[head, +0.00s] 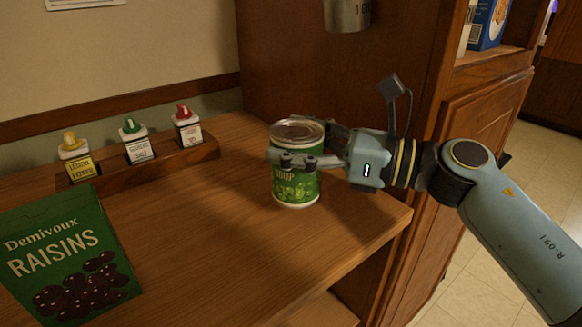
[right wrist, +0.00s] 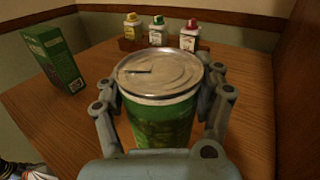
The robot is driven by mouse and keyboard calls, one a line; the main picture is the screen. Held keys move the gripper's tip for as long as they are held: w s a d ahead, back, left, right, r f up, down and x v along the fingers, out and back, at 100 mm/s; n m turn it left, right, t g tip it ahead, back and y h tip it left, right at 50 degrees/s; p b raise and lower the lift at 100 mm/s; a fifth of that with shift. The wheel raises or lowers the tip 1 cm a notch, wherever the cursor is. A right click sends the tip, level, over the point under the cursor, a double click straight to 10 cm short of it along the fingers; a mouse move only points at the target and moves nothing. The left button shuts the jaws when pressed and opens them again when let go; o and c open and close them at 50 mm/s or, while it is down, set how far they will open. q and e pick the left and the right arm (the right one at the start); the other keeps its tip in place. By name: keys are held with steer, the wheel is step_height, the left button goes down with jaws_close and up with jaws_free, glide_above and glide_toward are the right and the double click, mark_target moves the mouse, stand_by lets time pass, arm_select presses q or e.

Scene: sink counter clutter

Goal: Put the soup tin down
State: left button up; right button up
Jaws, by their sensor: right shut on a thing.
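The soup tin (head: 296,185) is green with a bare metal lid and stands upright at the right part of the wooden counter. My right gripper (head: 296,160) comes in from the right and is shut on the tin, with its fingers around the upper half. In the right wrist view the tin (right wrist: 160,115) sits between the two fingers, lid towards the camera. Its base is at or very near the counter top; I cannot tell whether it touches. My left gripper is in neither view.
A green raisin box (head: 68,258) stands at the front left of the counter (head: 200,235). A wooden rack (head: 150,158) with three small seasoning bottles stands at the back wall. A metal cup (head: 347,14) shows above. The counter's right edge is close to the tin.

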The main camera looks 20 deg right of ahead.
step_height(320, 180, down, 3)
steer(key=shift+r, duration=0.15)
steer(key=shift+f, duration=0.3)
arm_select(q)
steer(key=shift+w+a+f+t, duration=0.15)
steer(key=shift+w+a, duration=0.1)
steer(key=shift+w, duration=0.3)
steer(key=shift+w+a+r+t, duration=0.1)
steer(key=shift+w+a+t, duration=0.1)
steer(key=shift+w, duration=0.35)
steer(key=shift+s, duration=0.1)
arm_select(e)
steer(key=shift+f+b, duration=0.1)
steer(key=shift+b, duration=0.2)
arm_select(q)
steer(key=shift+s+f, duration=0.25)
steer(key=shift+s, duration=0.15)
arm_select(e)
steer(key=o, duration=1.7)
steer(key=shift+c, duration=0.2)
